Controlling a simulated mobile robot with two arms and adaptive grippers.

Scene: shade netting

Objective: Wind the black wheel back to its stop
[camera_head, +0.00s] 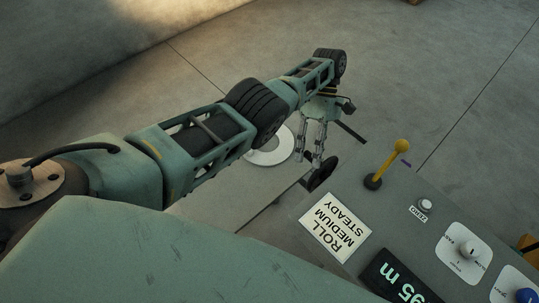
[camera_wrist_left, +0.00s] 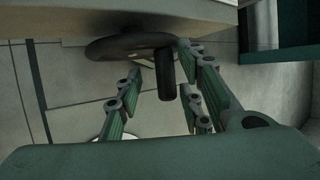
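The black wheel (camera_head: 322,173) is on the side of the grey control panel, at its upper left edge in the head view. In the left wrist view the wheel (camera_wrist_left: 112,46) is a dark disc seen at a low angle, with a short black crank handle (camera_wrist_left: 166,75) sticking out towards me. My left gripper (camera_head: 311,157) is right at the wheel. In the left wrist view its fingers (camera_wrist_left: 160,82) are apart, one side left and the other right of the handle. I cannot tell whether the right-hand fingers touch it. My right gripper is not in view.
The lever stands close to the wheel.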

